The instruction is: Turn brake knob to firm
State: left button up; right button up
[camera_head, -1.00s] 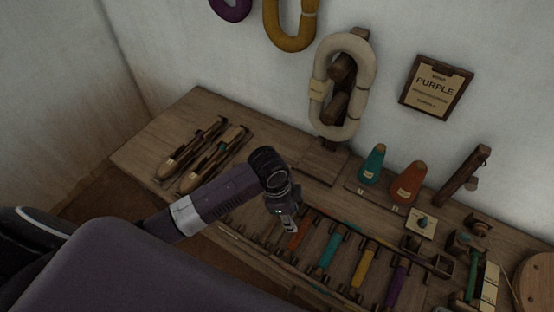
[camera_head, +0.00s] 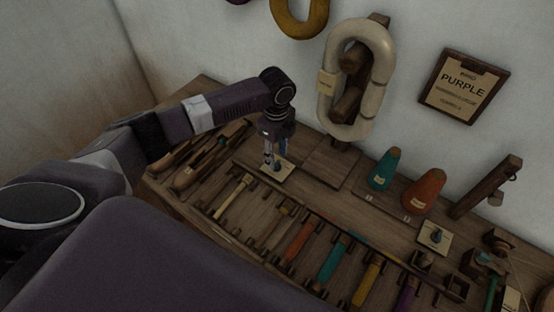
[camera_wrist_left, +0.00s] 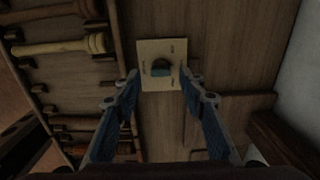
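A small pale plate (camera_head: 283,175) lies on the bench under my left gripper. My left gripper (camera_head: 272,162) points down over this plate. In the wrist view its two fingers (camera_wrist_left: 160,76) are spread apart, one on each side of the knob, with nothing held between them. Whether they are level with the knob is unclear. My right gripper is out of view.
A rack holds several coloured bobbins, including a teal one (camera_head: 331,263). Wooden shuttles (camera_head: 205,165) lie left of the gripper. A teal cone (camera_head: 384,170) and an orange cone (camera_head: 424,190) stand behind. A white yarn skein (camera_head: 382,80) hangs above a wooden block.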

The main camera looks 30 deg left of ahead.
aim_at(277, 165)
pick_arm(q)
jog(key=shift+f, duration=1.45)
grip_shut()
